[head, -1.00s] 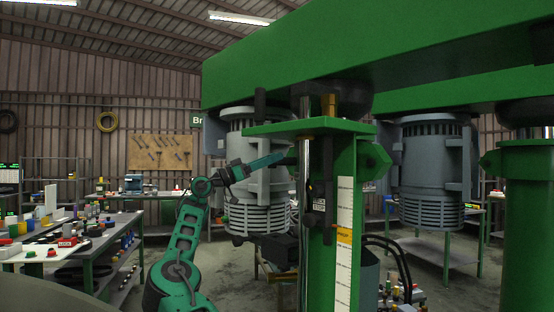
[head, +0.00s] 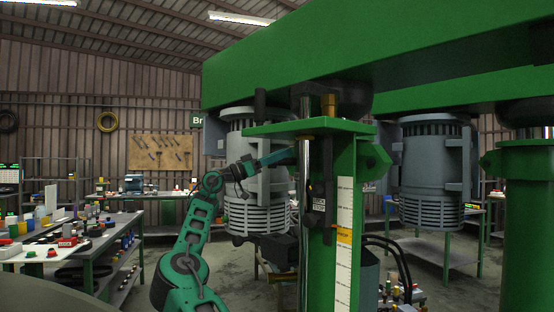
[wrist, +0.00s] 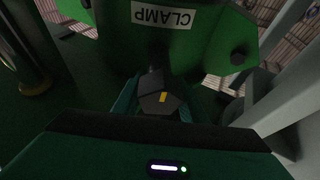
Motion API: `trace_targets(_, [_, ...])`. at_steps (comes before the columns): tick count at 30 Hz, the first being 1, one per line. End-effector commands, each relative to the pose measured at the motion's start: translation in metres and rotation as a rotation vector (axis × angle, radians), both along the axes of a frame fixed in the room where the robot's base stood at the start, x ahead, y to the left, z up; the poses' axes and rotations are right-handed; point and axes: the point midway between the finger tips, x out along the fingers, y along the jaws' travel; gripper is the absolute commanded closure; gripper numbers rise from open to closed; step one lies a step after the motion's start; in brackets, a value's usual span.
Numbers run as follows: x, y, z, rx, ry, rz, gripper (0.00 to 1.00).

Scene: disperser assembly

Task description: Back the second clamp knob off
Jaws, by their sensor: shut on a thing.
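A dark clamp knob (wrist: 160,98) with a yellow mark sits in the middle of the wrist view, below a green bracket (wrist: 205,38) whose white CLAMP label (wrist: 162,14) appears upside down. My gripper (wrist: 155,97) is shut on this knob, with its teal fingers on either side. In the head view my gripper (head: 288,156) reaches in from the left to the green column (head: 322,245). The knob cannot be made out in the head view.
A dark bolt head (wrist: 238,57) is on the bracket's right part. A large grey motor (head: 262,195) hangs close behind my arm. The green beam (head: 400,60) runs overhead. A workbench (head: 95,240) with small parts stands at left.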

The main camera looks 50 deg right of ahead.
Motion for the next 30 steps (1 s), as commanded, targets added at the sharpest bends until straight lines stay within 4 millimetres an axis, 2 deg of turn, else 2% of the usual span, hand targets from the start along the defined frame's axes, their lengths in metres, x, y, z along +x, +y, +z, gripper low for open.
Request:
trace_targets(9, [0.0008, 0.0009, -0.0002, -0.072, -0.092, 0.004, 0.84])
trace_targets(16, [0.0014, 0.0011, -0.0010, -0.070, -0.092, 0.004, 0.84])
trace_targets(17, [0.0015, 0.0011, -0.0011, -0.070, -0.092, 0.005, 0.55])
trace_targets(18, [0.0015, 0.0010, -0.0012, -0.070, -0.092, 0.005, 0.47])
trace_targets(30, [0.0032, 0.0058, -0.0023, -0.072, -0.094, 0.003, 0.47])
